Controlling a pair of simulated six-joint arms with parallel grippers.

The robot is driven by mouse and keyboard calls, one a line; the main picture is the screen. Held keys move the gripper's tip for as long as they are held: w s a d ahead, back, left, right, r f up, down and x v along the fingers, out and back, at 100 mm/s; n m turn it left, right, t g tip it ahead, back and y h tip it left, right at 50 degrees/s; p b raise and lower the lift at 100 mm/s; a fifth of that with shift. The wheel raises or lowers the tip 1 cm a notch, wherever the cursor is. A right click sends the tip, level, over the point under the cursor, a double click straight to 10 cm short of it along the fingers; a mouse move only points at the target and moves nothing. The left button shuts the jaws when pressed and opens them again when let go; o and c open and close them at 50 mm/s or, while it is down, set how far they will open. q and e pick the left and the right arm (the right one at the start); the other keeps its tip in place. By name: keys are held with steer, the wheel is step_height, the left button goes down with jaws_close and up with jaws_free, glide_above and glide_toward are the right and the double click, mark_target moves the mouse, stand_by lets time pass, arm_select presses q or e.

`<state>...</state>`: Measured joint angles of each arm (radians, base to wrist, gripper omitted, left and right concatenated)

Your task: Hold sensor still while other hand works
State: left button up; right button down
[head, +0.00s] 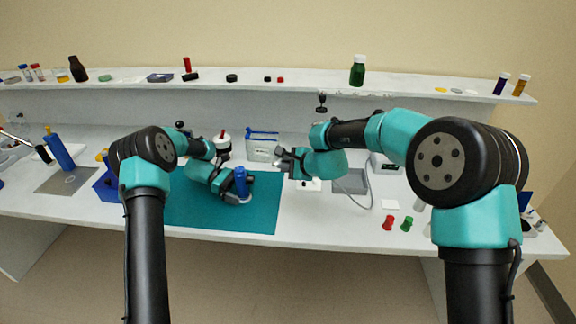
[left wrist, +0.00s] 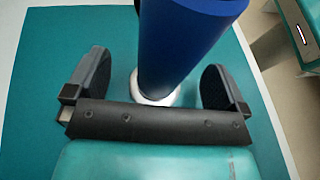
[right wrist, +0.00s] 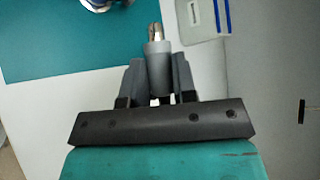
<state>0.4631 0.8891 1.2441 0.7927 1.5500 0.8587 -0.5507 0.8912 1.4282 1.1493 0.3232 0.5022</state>
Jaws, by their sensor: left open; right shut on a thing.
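A grey cylindrical probe with a metal tip, which looks like the sensor, shows in the right wrist view (right wrist: 157,58). My right gripper (head: 284,157) is shut on it and holds it above the bench, right of the teal mat (head: 262,215). A blue cylinder with a white lower end (head: 240,176) stands over the mat; it also shows in the left wrist view (left wrist: 182,45). My left gripper (head: 241,198) is open, one finger on either side of the blue cylinder, with gaps to both fingers visible.
A white box with blue edges (head: 262,148) stands behind the mat. A red cap (head: 388,223) and a green cap (head: 407,223) sit near the bench front at right. A grey cable (head: 353,199) lies right of the right gripper. A blue bottle (head: 59,150) stands at far left.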

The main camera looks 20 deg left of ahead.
arm_select(q)
steer(key=v, duration=1.1)
steer(key=shift+a+r, duration=0.1)
steer(key=shift+a, duration=0.15)
